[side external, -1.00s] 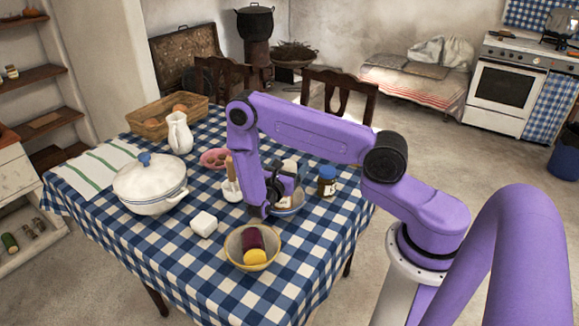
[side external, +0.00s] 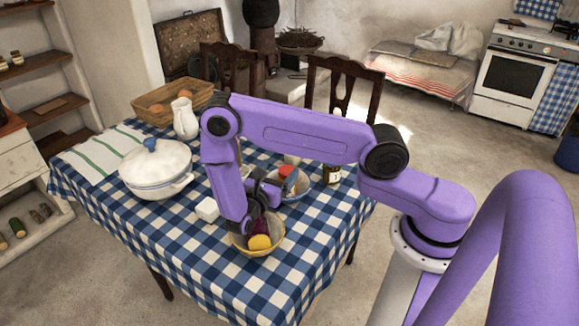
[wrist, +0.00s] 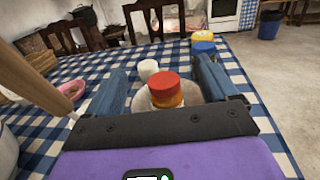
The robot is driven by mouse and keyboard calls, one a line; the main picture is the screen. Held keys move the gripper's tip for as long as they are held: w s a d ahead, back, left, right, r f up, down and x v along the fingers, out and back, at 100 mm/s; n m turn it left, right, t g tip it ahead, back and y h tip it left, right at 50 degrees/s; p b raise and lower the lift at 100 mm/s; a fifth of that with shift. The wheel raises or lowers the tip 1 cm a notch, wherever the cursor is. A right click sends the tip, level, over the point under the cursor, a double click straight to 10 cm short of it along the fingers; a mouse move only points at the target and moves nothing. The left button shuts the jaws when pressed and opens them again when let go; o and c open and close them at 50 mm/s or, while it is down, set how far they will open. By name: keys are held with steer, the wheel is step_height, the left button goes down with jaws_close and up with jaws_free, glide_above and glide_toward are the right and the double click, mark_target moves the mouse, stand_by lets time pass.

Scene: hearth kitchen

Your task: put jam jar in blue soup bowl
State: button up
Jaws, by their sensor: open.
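A red-lidded jar with orange-brown contents (wrist: 165,91), which looks like the jam jar, stands inside the soup bowl (wrist: 137,97) in the wrist view. In the side external view the red lid (side external: 287,172) shows above the blue-tinged bowl (side external: 297,193), partly hidden by my arm. My gripper (wrist: 160,68) is open, its blue fingers apart to the left and right of the jar in the picture. I cannot tell how far the fingertips reach past it. My gripper (side external: 268,188) is low, between this bowl and the yellow bowl.
A yellow bowl (side external: 250,252) with a dark red and a yellow item is just under my wrist. A wooden handle (wrist: 32,88) rises close on the left.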

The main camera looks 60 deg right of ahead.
steer(key=s+a+r+m+g+y, duration=0.1)
steer(key=s+a+r+m+y, duration=0.1)
steer(key=s+r+y, duration=0.3)
steer(key=s+a+r+m+y, duration=0.2)
steer(key=s+a+r+y, duration=0.3)
steer(key=s, duration=0.6)
steer(key=s+a+r+m+g+y, duration=0.1)
steer(key=s+a+r+m+y, duration=0.2)
steer(key=s+r+y, duration=0.2)
steer(key=s+y, duration=0.3)
steer(key=shift+s+a+r+g, duration=0.3)
steer(key=shift+a+r, duration=0.05)
steer(key=shift+r, duration=0.05)
